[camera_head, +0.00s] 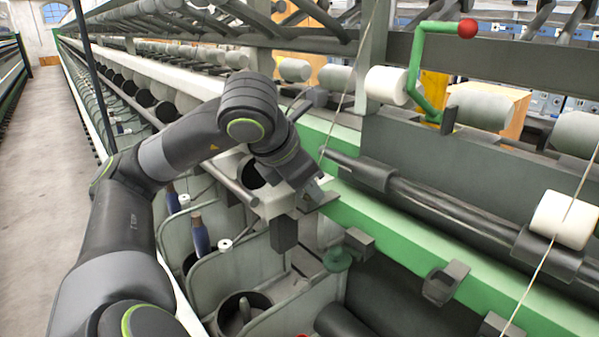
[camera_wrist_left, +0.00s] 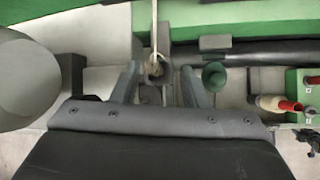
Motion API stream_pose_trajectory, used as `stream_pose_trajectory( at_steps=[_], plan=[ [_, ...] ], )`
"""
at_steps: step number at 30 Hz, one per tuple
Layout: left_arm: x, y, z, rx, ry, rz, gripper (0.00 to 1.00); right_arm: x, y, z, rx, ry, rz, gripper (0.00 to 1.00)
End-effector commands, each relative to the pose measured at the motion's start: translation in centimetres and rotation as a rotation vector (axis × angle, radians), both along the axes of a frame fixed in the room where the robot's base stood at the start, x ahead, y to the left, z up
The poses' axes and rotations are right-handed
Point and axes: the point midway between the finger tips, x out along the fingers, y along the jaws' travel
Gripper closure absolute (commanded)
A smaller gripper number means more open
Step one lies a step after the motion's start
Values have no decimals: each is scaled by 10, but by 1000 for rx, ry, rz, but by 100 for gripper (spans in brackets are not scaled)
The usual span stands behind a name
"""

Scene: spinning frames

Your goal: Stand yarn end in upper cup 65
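A thin pale yarn (camera_head: 349,85) runs down from the top of the head view to beside my left gripper (camera_head: 312,200). In the left wrist view the yarn (camera_wrist_left: 154,38) comes down to a small dark bracket-like piece (camera_wrist_left: 157,72) between the two fingers of the left gripper (camera_wrist_left: 158,82). The fingers stand apart, one on each side of it. The yarn's very end is too small to make out. No cup numbered 65 can be read. My right gripper is in neither view.
A green rail (camera_head: 400,225) carries dark brackets (camera_head: 445,283). A green round piece (camera_head: 337,259) sits below the gripper. Grey dividers and a dark round can (camera_head: 244,312) stand below. A green crank with a red knob (camera_head: 467,29) rises at upper right, near white rolls (camera_head: 565,219).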

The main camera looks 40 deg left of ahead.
Motion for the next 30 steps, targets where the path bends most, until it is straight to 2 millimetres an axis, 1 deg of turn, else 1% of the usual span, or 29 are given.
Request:
stream_pose_trajectory(
  at_steps=[5, 12, 17, 18, 24, 27, 30],
  plan=[
    [-8, -1, 12, 4, -5, 1, 60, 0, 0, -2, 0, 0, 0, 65],
    [-36, -5, 49, 3, -8, 2, 60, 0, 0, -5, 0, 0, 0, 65],
    [-55, -8, 74, 2, -7, 1, 60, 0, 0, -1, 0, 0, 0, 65],
    [-59, -9, 82, 1, -8, 0, 60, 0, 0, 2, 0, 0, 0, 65],
    [-82, -13, 113, 0, -6, -1, 60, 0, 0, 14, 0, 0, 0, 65],
    [-92, -14, 125, 1, -5, 0, 60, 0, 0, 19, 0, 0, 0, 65],
    [-98, -15, 133, 0, -3, 0, 60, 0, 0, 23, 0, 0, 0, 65]
  ],
)
